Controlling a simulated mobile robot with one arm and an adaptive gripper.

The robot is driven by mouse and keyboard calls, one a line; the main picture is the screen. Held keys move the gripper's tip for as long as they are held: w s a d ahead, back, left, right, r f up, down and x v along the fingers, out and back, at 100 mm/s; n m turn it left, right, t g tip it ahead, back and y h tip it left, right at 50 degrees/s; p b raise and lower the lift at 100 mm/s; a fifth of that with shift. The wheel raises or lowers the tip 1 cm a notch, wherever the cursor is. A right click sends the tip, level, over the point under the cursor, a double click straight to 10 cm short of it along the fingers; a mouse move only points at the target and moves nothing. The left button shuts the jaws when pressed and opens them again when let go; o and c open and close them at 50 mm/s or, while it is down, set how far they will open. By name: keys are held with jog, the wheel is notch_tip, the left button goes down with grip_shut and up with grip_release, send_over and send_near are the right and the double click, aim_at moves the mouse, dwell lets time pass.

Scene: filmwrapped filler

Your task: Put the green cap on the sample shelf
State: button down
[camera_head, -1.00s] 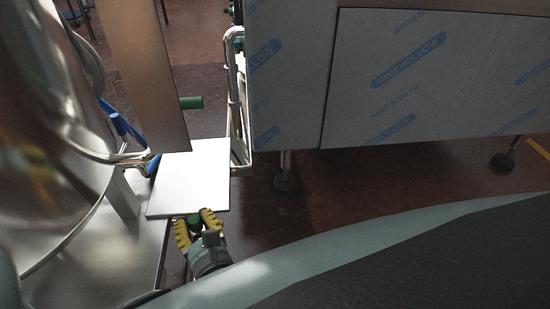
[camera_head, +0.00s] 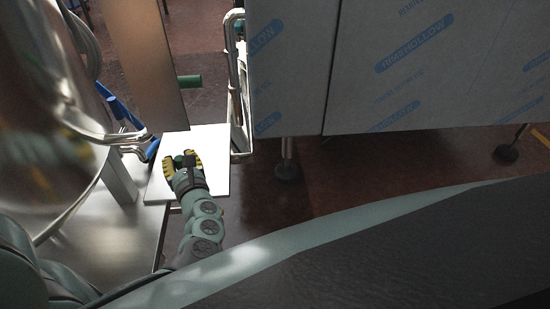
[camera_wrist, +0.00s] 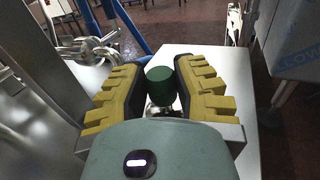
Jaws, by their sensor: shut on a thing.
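The green cap (camera_wrist: 160,88) is between the yellow ribbed fingers of my gripper (camera_wrist: 160,84) in the wrist view. In the head view the green cap (camera_head: 179,160) shows small between the fingertips of my gripper (camera_head: 182,160). My gripper is shut on it. The sample shelf appears to be the white flat plate (camera_head: 212,145), and my gripper is over its middle left part. The plate also shows in the wrist view (camera_wrist: 193,56). I cannot tell whether the cap touches the plate.
A large shiny steel vessel (camera_head: 40,120) and a pipe stand at the left. A film-wrapped steel cabinet (camera_head: 400,75) is to the right. A brown panel (camera_head: 150,60) and a separate green cylinder (camera_head: 189,81) are behind the plate. The plate's right side is clear.

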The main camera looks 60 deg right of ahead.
jog(key=shift+f+b, duration=1.1)
jog(key=shift+f, duration=0.65)
jog(key=shift+d, duration=0.1)
jog(key=shift+f, duration=0.1)
jog(key=c, duration=0.8)
grip_release()
jog(key=shift+c, duration=0.2)
